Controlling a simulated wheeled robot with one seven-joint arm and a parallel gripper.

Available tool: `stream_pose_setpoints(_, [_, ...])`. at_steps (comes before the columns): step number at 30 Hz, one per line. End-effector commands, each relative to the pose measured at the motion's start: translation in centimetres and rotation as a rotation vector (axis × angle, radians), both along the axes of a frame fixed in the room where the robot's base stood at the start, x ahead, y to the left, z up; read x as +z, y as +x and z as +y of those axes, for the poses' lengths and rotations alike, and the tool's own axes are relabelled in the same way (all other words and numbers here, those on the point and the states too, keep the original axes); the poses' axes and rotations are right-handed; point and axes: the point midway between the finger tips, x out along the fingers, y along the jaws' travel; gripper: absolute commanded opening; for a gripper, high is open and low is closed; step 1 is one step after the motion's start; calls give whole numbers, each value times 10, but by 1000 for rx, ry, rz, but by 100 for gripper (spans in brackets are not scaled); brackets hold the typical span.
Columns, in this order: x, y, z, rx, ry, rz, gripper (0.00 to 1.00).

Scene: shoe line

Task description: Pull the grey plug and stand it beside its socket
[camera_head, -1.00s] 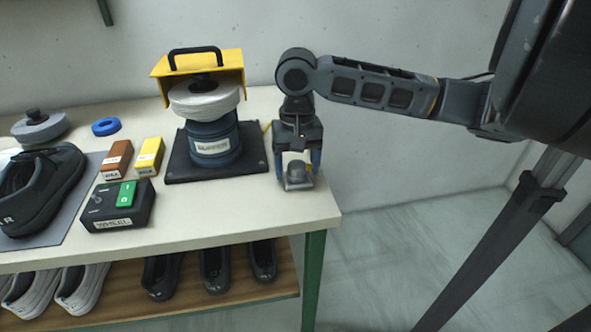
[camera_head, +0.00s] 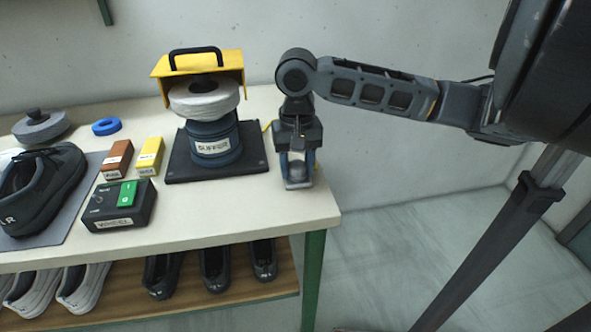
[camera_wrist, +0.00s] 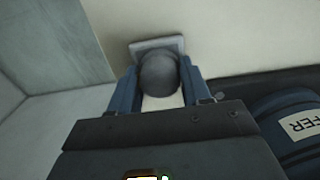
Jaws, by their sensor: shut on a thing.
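The grey plug (camera_wrist: 160,75) has a rounded dark-grey top and is between my gripper's two blue fingers in the wrist view. My gripper (camera_head: 298,172) points down at the table's right end and is shut on the plug. The socket (camera_wrist: 144,47) is a light-grey square plate around the plug's foot; its front edge also shows in the head view (camera_head: 299,185). The plug appears to be at the socket; whether it is seated in it or just clear of it, I cannot tell.
The buffer (camera_head: 212,143) on its black base stands just left of my gripper. A switch box (camera_head: 100,212), brown block (camera_head: 116,160), yellow block (camera_head: 150,157), blue ring (camera_head: 106,126) and dark shoe (camera_head: 40,190) lie further left. The table's right edge is close to my gripper.

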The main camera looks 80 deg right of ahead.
Motion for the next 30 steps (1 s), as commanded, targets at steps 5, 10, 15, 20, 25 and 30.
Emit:
stream_pose_setpoints(5, [0, 0, 0, 0, 0, 0, 26])
stream_pose_setpoints(10, [0, 0, 0, 0, 0, 0, 9])
stream_pose_setpoints(15, [0, 0, 0, 0, -1, -1, 0])
stream_pose_setpoints(20, [3, 0, 0, 0, -1, -1, 0])
stream_pose_setpoints(25, [10, 0, 0, 0, -1, -1, 0])
stream_pose_setpoints(30, [16, 0, 0, 0, -1, -1, 0])
